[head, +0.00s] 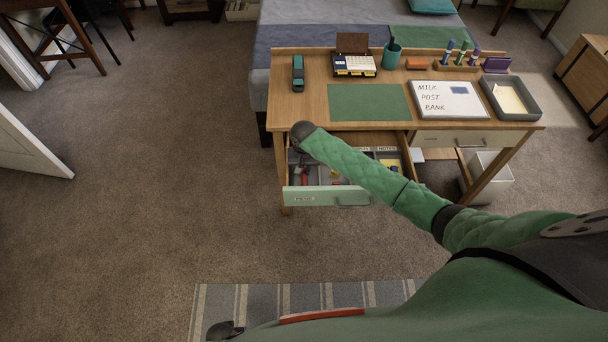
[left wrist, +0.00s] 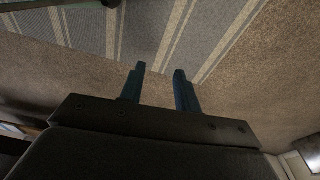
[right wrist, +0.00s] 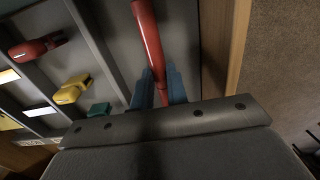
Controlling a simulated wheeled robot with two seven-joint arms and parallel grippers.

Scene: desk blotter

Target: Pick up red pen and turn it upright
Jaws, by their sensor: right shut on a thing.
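The red pen (right wrist: 150,40) shows in the right wrist view. My right gripper (right wrist: 160,86) is shut on it near the pen's narrow end, and its thick end runs to the top edge of the picture. I cannot tell whether it lies on the drawer floor or is raised. In the head view my right gripper (head: 301,163) reaches down into the left side of the open drawer (head: 322,196), with the pen hard to make out. My left gripper (left wrist: 159,72) is open and empty, above the floor and striped rug.
The drawer has dividers, with a red item (right wrist: 36,48), a yellow item (right wrist: 72,89) and a green item (right wrist: 98,110) in its compartments. The desk top above holds a green blotter (head: 368,102), a whiteboard (head: 447,100), a grey tray (head: 522,113) and a pen cup (head: 391,56).

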